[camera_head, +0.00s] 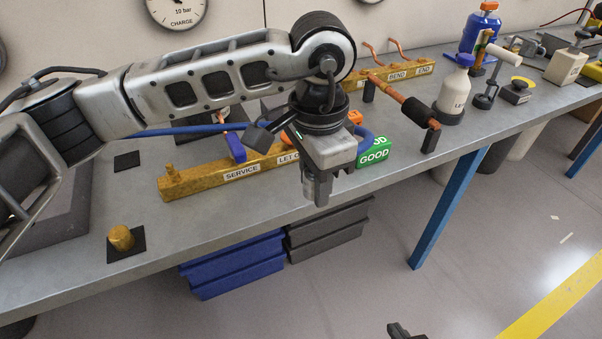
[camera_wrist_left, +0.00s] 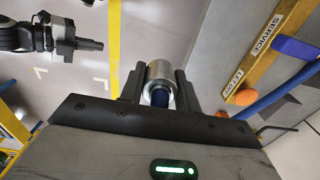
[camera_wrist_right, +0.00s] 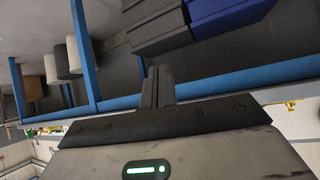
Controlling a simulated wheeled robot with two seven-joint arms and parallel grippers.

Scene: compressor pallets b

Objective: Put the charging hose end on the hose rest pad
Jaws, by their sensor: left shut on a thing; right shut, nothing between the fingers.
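My left gripper (camera_head: 318,196) is shut on the silver, cylindrical hose end (camera_wrist_left: 160,72), with a blue core, in front of the bench's front edge, beside the green GOOD block (camera_head: 374,152). The blue hose (camera_head: 185,130) runs behind my left arm and curves beside the gripper. A bare dark square pad (camera_head: 127,161) lies at the left of the bench; I cannot tell whether it is the hose rest pad. Another dark pad (camera_head: 138,252) bears a brass cap (camera_head: 120,238). My right gripper (camera_wrist_right: 158,86) is shut and empty, low over the floor; its tip shows in the head view (camera_head: 400,331).
A yellow bar (camera_head: 205,184) labelled SERVICE lies along the bench, with a blue handle (camera_head: 235,147) on it. A copper pipe (camera_head: 385,88), a white bottle (camera_head: 457,88) and a blue canister (camera_head: 482,28) stand to the right. Blue bins (camera_head: 232,265) are below the bench.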

